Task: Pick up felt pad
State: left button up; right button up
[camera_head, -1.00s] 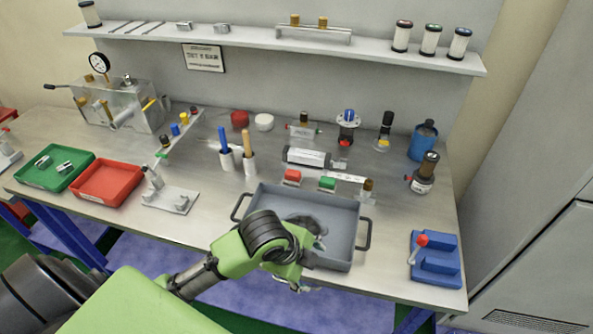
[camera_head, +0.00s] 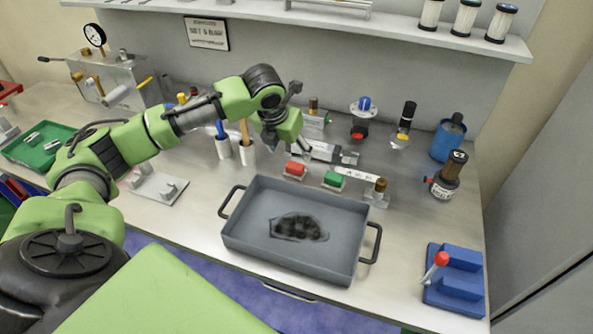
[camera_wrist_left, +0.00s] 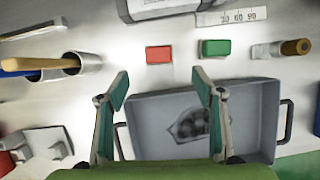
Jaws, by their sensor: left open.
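My left gripper (camera_head: 299,146) is raised over the back middle of the bench, near the cylinder. In the left wrist view the two fingers of the left gripper (camera_wrist_left: 160,88) are spread apart with nothing between them. The grey tray (camera_head: 245,243) with two black handles lies in front of it. A dark, irregular patch (camera_head: 298,227) lies flat on the tray floor. I cannot tell whether it is a stain or a pad. A red block (camera_head: 295,170) and a green block (camera_head: 333,180) sit behind the tray. No thing is clearly recognisable as the felt pad. My right gripper is out of view.
A blue fixture with a red-knobbed lever (camera_head: 455,280) stands at the right. A blue bottle (camera_head: 447,140) stands behind it.

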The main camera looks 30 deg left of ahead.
pick_arm(q)
send_over(295, 165)
jog(key=s, duration=0.2)
jog(key=f, duration=0.4)
jog(key=shift+s+d+f+p, duration=0.15)
jog(key=shift+d+f+p, duration=0.15)
jog(key=shift+d, duration=0.05)
jog(key=shift+w+f, duration=0.25)
jog(key=shift+f, duration=0.25)
jog(key=shift+f+p, duration=0.25)
jog(key=shift+p, duration=0.05)
jog(key=p+x, duration=0.1)
jog(key=x, duration=0.2)
jog(key=shift+w+a+f, duration=0.1)
jog(key=shift+a+f, duration=0.05)
jog(key=shift+a, duration=0.05)
jog(key=shift+w+f, duration=0.25)
jog(key=shift+f, duration=0.35)
jog(key=c, duration=1.2)
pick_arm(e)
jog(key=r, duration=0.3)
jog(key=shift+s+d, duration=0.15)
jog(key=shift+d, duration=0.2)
